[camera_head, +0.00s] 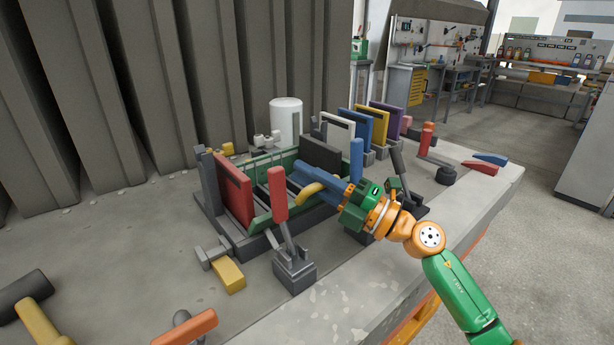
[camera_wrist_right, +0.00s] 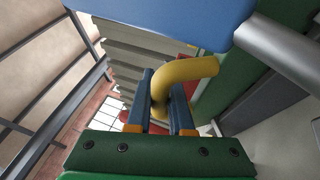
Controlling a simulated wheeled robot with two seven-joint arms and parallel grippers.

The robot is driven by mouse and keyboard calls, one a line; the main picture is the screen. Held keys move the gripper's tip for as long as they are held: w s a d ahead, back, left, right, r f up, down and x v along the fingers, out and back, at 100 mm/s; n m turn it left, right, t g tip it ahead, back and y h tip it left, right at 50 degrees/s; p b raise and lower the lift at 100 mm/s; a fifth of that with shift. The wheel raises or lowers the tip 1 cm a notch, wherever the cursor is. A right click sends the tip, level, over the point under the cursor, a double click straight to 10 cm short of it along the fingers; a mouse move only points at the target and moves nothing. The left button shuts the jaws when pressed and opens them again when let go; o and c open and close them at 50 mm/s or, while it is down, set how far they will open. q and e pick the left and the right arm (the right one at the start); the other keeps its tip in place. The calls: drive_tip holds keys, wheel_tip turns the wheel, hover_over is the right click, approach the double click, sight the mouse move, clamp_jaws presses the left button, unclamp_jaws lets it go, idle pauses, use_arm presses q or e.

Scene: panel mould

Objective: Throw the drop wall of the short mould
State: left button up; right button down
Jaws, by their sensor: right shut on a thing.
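The mould (camera_head: 208,200) has a dark grey base, a red panel (camera_head: 233,192) at its left, a dark panel (camera_head: 321,156) and green walls. A green wall (camera_head: 262,221) shows low at its front, partly hidden by a red lever and my arm. My right gripper (camera_head: 316,189) is at the front right of the mould, shut on a curved yellow handle (camera_head: 308,194). In the right wrist view the handle (camera_wrist_right: 188,70) is between the two dark blue fingers, beside a green surface (camera_wrist_right: 212,105). My left gripper is not in view.
A red-handled lever clamp (camera_head: 278,190) stands in front of the mould. A blue-handled lever (camera_head: 356,160) rises close behind my gripper. White, blue, yellow and purple panels stand behind. A hammer (camera_head: 38,318) and a yellow-handled tool (camera_head: 228,275) lie left on the grey table.

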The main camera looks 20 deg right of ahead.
drive_tip(key=c, duration=0.8)
unclamp_jaws()
drive_tip(key=shift+s+r, duration=0.1)
drive_tip(key=shift+r, duration=0.05)
drive_tip(key=b+v, duration=0.2)
drive_tip(key=v, duration=0.5)
drive_tip(key=shift+b, duration=0.3)
drive_tip(key=shift+s+d, duration=0.1)
